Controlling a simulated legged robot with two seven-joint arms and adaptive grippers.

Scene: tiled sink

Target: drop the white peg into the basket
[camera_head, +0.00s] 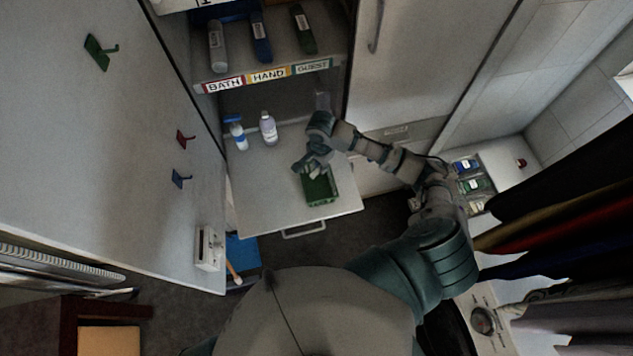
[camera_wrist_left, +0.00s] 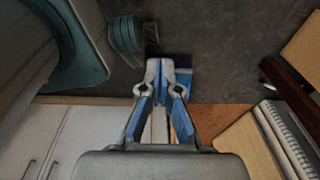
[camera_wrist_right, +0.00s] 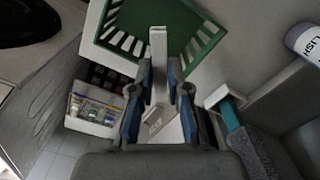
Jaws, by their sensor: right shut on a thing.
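The white peg (camera_wrist_right: 158,62) is a pale, narrow bar in the right wrist view. My right gripper (camera_wrist_right: 159,85) is shut on it, and its end reaches across the rim of the green basket. The green basket (camera_head: 320,190) sits on the pulled-out white shelf, and its slatted side and green rim (camera_wrist_right: 205,47) show in the right wrist view. In the head view my right gripper (camera_head: 313,163) is at the basket's far edge; the peg is too small to tell there. My left gripper (camera_wrist_left: 160,72) is shut with nothing visible between its tips, low above the floor.
A blue-and-white bottle (camera_head: 237,134) and a pale bottle (camera_head: 268,127) stand on the shelf left of the basket. The open cabinet door (camera_head: 110,140) carries colored hooks. Dark clothes hang at the right.

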